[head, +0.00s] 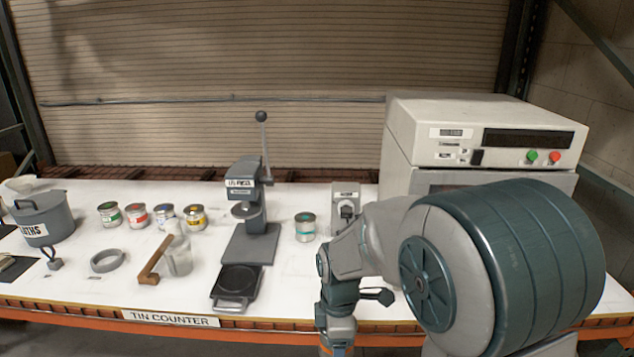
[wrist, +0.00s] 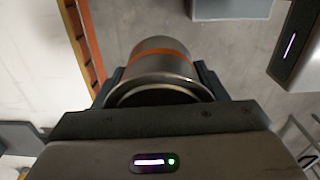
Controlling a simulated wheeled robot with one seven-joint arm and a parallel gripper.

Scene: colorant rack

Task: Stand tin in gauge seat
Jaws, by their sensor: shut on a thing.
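In the wrist view my gripper (wrist: 160,78) is shut on a metal tin (wrist: 158,62) with an orange band, one finger on each side of it. The held tin is beyond the counter's orange edge, above the grey floor. In the head view the arm runs down past the counter's front, and the fingers and held tin are out of frame. A small grey labelled device (head: 346,203) stands at the back of the counter, partly behind my arm; I cannot tell whether it is the gauge. No seat is clearly visible on it.
A lever press (head: 246,200) and a black round plate (head: 239,280) are further left. Several tins (head: 165,216), a clear jug (head: 178,256), a ring (head: 108,261) and a pot (head: 45,217) stand left. A large machine (head: 480,140) is at right.

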